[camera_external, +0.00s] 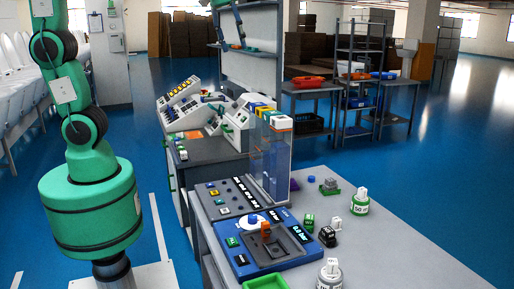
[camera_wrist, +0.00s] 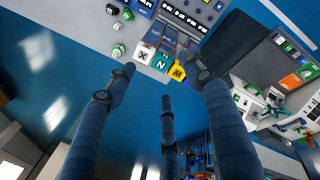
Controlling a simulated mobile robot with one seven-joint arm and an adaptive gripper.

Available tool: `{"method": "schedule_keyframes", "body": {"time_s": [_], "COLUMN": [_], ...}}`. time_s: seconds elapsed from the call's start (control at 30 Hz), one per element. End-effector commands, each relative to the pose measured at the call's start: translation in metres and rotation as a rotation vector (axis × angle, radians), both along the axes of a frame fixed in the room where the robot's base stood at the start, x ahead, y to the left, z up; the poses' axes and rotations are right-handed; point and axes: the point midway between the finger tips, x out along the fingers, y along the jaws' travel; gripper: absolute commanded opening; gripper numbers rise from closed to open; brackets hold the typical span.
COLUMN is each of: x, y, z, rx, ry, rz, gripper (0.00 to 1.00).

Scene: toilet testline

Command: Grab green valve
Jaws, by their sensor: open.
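A green round piece with a white handle on top (camera_external: 359,202), labelled "50", stands upright at the right side of the grey table and looks like the green valve. In the wrist view it seems to be the small green and white piece (camera_wrist: 118,50) at upper left. My gripper (camera_wrist: 165,80) has dark blue fingers spread wide with nothing between them. No finger touches the valve.
Clear columns (camera_external: 270,165) with coloured tops stand on the table between my gripper and the valve. A blue panel (camera_external: 265,240), a green block (camera_external: 309,221), a black and green piece (camera_external: 327,237) and a grey and white piece (camera_external: 330,275) are nearby. The right table edge is clear.

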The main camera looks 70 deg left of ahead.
Motion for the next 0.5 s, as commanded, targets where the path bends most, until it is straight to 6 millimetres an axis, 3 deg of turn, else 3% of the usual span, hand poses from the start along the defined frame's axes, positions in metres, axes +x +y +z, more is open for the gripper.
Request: {"method": "schedule_keyframes", "body": {"time_s": [0.1,0.5], "x": [0.029,0.11], "y": [-0.023,-0.104], "z": [-0.002,-0.023], "rx": [-0.031,-0.1], "ry": [0.038,0.154], "rz": [0.133,0.616], "gripper": [0.53,0.53]}}
